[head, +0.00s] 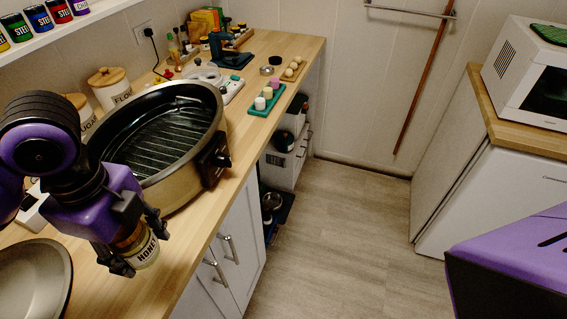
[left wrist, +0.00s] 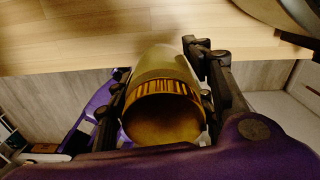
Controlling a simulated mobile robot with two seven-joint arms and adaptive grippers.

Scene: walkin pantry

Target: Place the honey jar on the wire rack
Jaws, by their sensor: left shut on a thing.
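The honey jar (head: 147,254), with a pale "HONEY" label, is held in my left gripper (head: 141,250) near the counter's front edge in the head view. In the left wrist view the jar (left wrist: 163,98) shows its gold lid toward the camera, between the two dark fingers of my left gripper (left wrist: 158,60). Dark ridged bars, which look like the wire rack (head: 165,135), lie inside a large oval roasting pan just beyond the gripper. I cannot tell for certain that they are the wire rack. My right gripper is not in view.
The roasting pan's (head: 212,187) raised wall and side handle stand close to my left gripper. A grey round pan (head: 35,280) is at lower left. Canisters (head: 110,88) stand behind. Bare counter (head: 205,215) lies along the front edge, with open floor (head: 340,230) beyond.

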